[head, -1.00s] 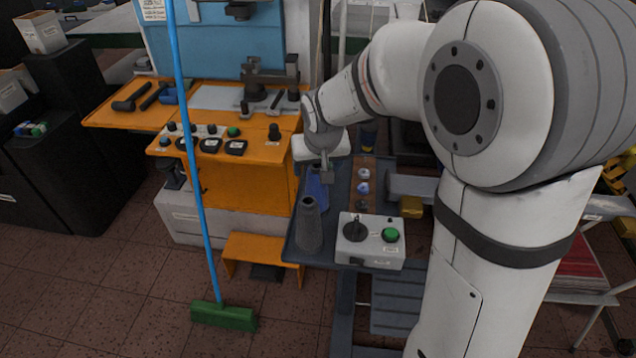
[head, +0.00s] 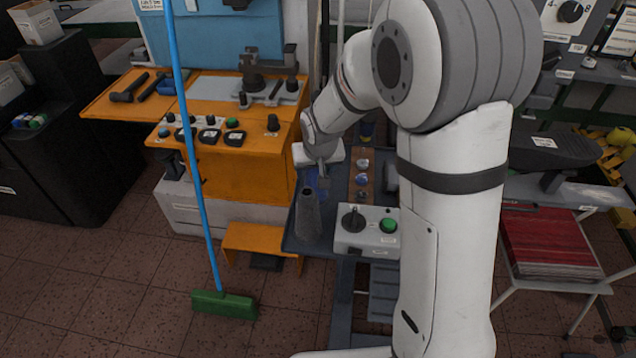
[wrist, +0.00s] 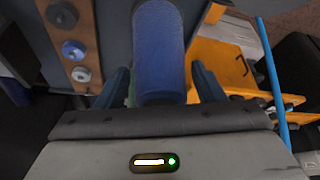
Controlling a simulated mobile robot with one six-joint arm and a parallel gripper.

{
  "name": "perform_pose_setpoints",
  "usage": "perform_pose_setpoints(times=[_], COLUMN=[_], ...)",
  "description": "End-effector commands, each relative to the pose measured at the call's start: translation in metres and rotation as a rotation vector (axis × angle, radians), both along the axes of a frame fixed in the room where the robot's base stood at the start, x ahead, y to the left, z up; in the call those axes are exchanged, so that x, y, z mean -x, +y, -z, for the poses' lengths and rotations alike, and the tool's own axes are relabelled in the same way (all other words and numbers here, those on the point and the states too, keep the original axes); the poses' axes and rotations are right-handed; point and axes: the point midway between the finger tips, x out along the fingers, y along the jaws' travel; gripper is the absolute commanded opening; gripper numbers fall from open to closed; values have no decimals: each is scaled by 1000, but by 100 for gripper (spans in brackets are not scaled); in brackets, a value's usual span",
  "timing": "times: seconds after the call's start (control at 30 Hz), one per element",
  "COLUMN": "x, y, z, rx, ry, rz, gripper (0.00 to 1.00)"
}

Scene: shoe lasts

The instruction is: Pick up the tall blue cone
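The tall blue cone (wrist: 160,50) fills the top middle of the wrist view, between the two fingers of my gripper (wrist: 162,88). The fingers are spread on either side of it, with a narrow gap showing at the left finger. Contact at the right finger is unclear. In the head view my gripper (head: 322,181) is over the dark table, and only a little of the blue cone (head: 315,186) shows, behind a grey cone (head: 308,216) and beside the gripper.
A grey control box (head: 366,232) with a black knob and green button stands right of the grey cone. A brown strip with round knobs (head: 362,180) lies right of my gripper. An orange workbench (head: 240,165) is to the left, with a blue-handled broom (head: 197,170) before it.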

Motion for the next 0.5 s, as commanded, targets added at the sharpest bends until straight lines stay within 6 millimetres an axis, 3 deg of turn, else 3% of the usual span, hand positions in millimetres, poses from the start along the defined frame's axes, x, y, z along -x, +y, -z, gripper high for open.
perform_pose_setpoints(times=[0.5], x=[0], y=[1], z=[0], rx=[-1], ry=[0], rz=[-1], gripper=[19])
